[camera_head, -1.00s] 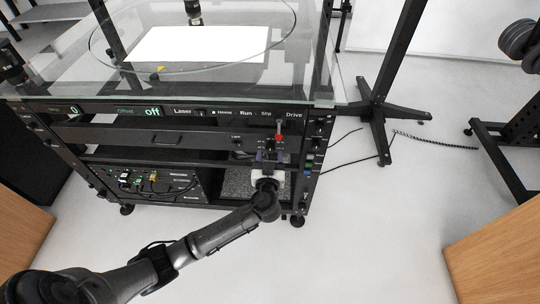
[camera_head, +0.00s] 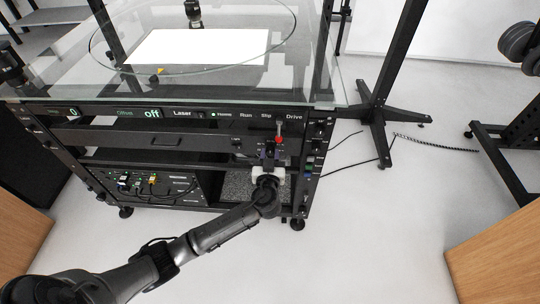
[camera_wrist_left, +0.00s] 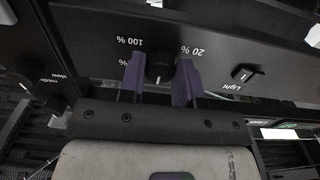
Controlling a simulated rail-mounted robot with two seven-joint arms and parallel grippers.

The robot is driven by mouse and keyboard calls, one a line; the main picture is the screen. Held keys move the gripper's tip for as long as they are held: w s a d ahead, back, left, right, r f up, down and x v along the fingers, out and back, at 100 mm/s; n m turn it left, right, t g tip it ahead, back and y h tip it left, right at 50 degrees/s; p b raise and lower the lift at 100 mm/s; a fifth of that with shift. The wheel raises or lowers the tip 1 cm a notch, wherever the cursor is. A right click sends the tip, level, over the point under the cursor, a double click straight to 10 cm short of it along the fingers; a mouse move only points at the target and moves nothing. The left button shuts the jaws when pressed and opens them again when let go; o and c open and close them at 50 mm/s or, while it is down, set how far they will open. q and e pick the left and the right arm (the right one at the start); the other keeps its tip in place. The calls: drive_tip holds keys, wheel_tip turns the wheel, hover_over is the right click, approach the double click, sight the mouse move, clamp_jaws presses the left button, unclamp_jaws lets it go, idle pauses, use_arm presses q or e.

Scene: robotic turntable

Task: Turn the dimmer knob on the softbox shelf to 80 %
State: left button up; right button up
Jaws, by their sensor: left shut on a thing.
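The dimmer knob (camera_wrist_left: 160,68) is a small black round knob on a dark panel in the left wrist view. Upside-down white labels "100 %" and "20 %" stand to its two sides, with another label partly hidden by a finger. My left gripper (camera_wrist_left: 160,80) has its two purple fingers on either side of the knob, shut on it. In the head view my left gripper (camera_head: 270,155) reaches the right part of the rack's front; the knob itself is hard to make out there. My right gripper is not in view.
A "Light" switch (camera_wrist_left: 243,74) sits beside the knob on the same panel. A red-topped part (camera_head: 279,140) is just above the gripper in the head view. The glass top (camera_head: 105,85) overhangs the rack. Open floor (camera_head: 370,230) lies to the right.

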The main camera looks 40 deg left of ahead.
use_arm(q)
drive_tip(key=shift+c, duration=1)
drive_tip(key=shift+m, duration=0.3)
drive_tip(key=shift+r+m+p, duration=0.1)
drive_tip(key=shift+m+p, duration=0.45)
drive_tip(key=shift+m, duration=0.05)
drive_tip(key=m+p, duration=0.1)
drive_tip(key=m, duration=0.2)
drive_tip(key=shift+p, duration=0.4)
drive_tip(key=m+p, duration=0.2)
drive_tip(key=m, duration=0.2)
drive_tip(key=shift+m, duration=0.3)
drive_tip(key=shift+m+p, duration=0.45)
drive_tip(key=shift+m, duration=0.85)
